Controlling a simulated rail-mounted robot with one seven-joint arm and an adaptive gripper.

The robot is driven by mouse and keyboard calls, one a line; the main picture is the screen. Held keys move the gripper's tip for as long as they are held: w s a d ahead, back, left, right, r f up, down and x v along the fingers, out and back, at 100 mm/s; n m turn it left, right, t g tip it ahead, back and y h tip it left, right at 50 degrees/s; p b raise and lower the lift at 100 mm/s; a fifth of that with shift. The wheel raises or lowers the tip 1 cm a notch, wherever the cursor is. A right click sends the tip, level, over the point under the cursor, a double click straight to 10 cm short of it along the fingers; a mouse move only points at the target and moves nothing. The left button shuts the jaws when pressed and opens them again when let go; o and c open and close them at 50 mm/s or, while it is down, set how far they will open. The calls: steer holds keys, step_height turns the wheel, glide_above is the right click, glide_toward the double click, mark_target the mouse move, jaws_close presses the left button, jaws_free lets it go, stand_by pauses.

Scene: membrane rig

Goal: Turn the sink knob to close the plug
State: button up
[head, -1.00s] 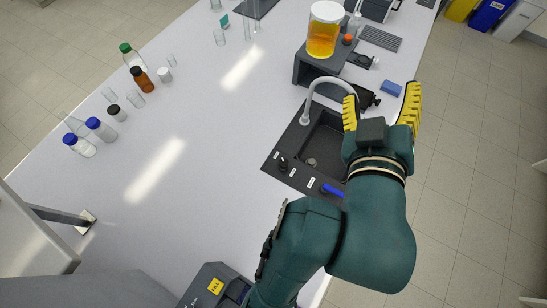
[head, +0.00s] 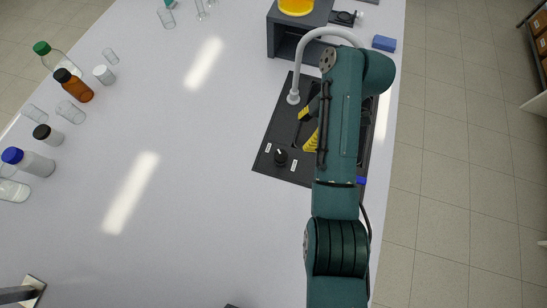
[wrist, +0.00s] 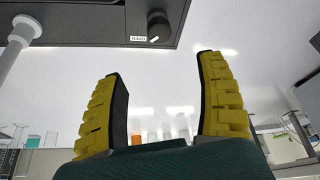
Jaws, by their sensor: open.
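The black sink (head: 282,117) is set into the white bench, with a white curved faucet (head: 293,97) at its far left. A small round black sink knob (head: 281,157) stands on its near left rim between two white labels. It also shows near the top of the wrist view (wrist: 159,25). My gripper (head: 308,127) has yellow ribbed fingers spread apart over the sink, to the right of the knob and apart from it. In the wrist view the gripper (wrist: 160,75) is open and empty. My arm hides much of the basin, and I cannot see the plug.
A blue handle (head: 361,180) shows beside my arm on the sink's near right. A dark stand (head: 285,38) with a yellow container (head: 297,6) is behind the faucet. The bench left of the sink is clear.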

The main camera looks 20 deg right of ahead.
mark_target(282, 155)
steer(key=b+x, duration=0.3)
steer(key=x, duration=1.3)
steer(key=shift+w+f, duration=0.1)
steer(key=shift+f, duration=0.05)
steer(key=c, duration=1.2)
